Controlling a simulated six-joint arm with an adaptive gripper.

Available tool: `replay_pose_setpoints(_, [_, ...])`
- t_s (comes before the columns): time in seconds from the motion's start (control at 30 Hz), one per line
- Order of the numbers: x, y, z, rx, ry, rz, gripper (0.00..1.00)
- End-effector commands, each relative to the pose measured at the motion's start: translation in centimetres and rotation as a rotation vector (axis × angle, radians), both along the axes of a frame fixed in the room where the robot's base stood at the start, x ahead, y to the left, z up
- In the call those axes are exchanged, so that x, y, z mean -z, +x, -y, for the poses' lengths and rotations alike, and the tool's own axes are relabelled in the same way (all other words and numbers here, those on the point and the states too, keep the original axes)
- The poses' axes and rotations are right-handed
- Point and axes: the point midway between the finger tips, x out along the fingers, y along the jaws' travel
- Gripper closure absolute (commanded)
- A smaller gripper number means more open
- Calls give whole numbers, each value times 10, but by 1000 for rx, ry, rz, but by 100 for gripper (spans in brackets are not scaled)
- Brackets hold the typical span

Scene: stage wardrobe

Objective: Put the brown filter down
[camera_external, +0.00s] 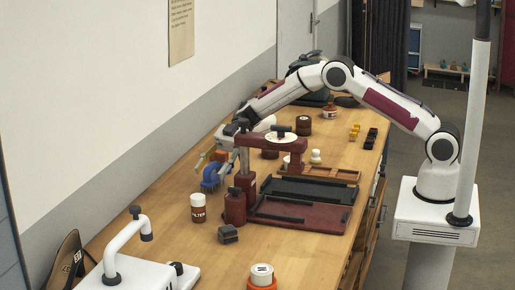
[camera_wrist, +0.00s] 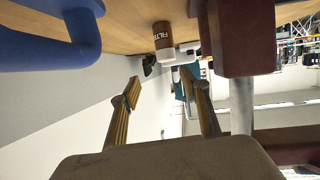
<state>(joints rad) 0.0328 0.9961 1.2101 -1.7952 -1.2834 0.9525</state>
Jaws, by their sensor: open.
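The brown filter (camera_external: 198,212) is a small brown jar with a white lid and a FILTER label. It stands upright on the wooden table, left of the dark red press-like fixture (camera_external: 246,175). In the wrist view, which shows the scene upside down, the jar (camera_wrist: 162,35) sits on the table beyond my fingertips. My gripper (camera_external: 208,158) is open and empty above the table, behind the jar and apart from it. Its two spread fingers also show in the wrist view (camera_wrist: 160,82), with nothing between them.
A blue rounded object (camera_external: 212,177) is close below my gripper. A dark red tray (camera_external: 300,216) and black tray (camera_external: 312,190) are to the right. A white machine (camera_external: 125,270) and orange-based container (camera_external: 262,277) stand nearer.

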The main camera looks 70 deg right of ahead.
Motion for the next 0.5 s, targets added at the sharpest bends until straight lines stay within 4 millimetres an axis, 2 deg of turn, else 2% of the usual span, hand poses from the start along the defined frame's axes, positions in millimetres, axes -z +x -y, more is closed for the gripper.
replay_pose_setpoints(0.27, [-61, 32, 8, 169, -2, 120, 54])
replay_pose_setpoints(0.5, [-126, 57, 30, 374, -17, 231, 54])
